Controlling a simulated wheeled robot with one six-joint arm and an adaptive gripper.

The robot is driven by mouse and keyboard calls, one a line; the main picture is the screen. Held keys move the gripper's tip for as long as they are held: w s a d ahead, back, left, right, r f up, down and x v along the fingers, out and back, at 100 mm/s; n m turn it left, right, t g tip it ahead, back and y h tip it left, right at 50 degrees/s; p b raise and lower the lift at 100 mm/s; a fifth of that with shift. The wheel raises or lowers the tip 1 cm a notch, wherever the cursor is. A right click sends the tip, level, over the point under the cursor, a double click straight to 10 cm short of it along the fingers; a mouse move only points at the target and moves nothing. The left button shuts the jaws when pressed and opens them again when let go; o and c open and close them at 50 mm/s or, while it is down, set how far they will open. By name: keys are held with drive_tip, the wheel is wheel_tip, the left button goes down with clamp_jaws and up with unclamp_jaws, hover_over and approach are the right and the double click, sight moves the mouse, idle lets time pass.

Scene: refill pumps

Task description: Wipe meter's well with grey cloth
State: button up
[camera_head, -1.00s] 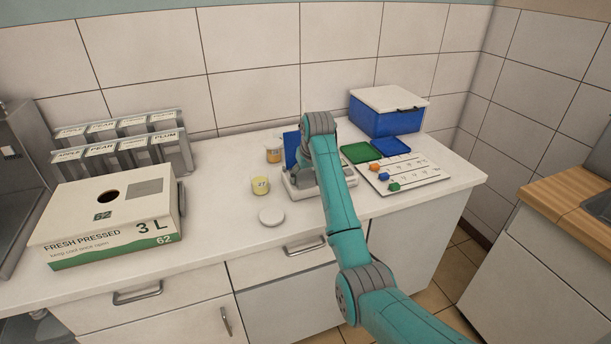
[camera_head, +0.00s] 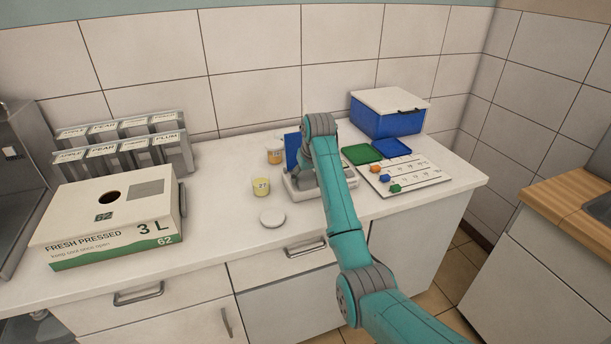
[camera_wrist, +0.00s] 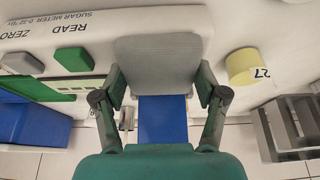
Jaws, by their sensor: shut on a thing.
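The grey cloth (camera_wrist: 158,52) is a flat pad between my fingers in the wrist view. My gripper (camera_wrist: 161,78) is shut on it, with one finger at each side edge. The white sugar meter (camera_wrist: 110,28) has a green READ button (camera_wrist: 74,59) and a grey ZERO button (camera_wrist: 22,63). The meter's raised blue lid (camera_wrist: 163,120) shows just behind the cloth.
A yellow cup (camera_head: 261,187) and a white round lid (camera_head: 272,217) sit left of the meter; an orange-filled jar (camera_head: 274,156) stands behind. A marked board (camera_head: 425,172) with coloured pieces, green and blue trays and a blue box (camera_head: 385,122) stand right. A juice carton (camera_head: 108,215) is far left.

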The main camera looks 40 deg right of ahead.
sight(305, 175)
drive_tip(key=shift+s, duration=0.2)
drive_tip(key=shift+w+d, duration=0.1)
drive_tip(key=shift+w, duration=0.5)
drive_tip(key=shift+r, duration=0.1)
drive_tip(key=shift+r, duration=3.9)
